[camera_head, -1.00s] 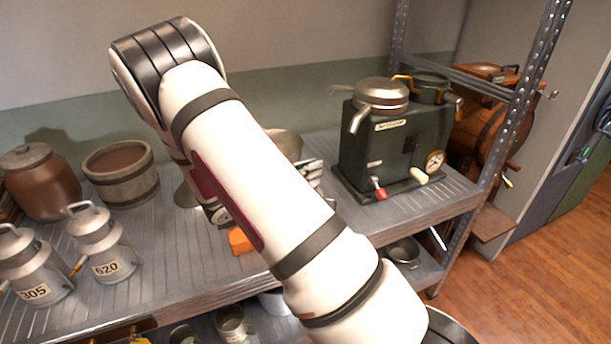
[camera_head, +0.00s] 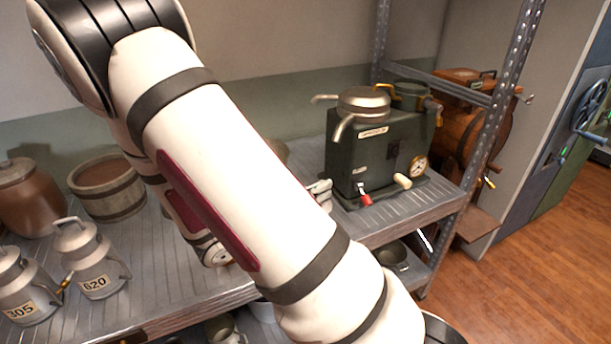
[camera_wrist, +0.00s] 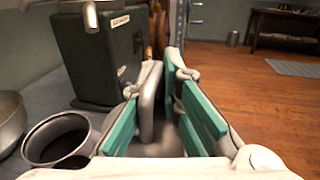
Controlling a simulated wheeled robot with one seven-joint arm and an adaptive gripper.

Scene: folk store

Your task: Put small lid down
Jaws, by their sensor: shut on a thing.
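My gripper (camera_wrist: 166,92) is shut on a thin grey metal piece, which appears to be the small lid (camera_wrist: 148,100), seen nearly edge-on between the teal finger pads. In the head view, my gripper's fingertips (camera_head: 322,190) show just past my arm, in front of the dark green machine (camera_head: 372,150); the held lid is hidden there. In the wrist view, an open metal cup (camera_wrist: 88,150) stands to the left of my gripper, its mouth up. The machine also shows in the wrist view (camera_wrist: 98,62), beyond the fingers.
A grey metal shelf (camera_head: 185,285) carries the machine, which bears a round metal pot (camera_head: 362,102). At left stand two numbered cans (camera_head: 90,262) (camera_head: 28,292), a wooden tub (camera_head: 108,205) and a brown jar (camera_head: 28,205). A metal bowl (camera_wrist: 9,118) stands beside the cup. A shelf post (camera_head: 505,80) rises at right.

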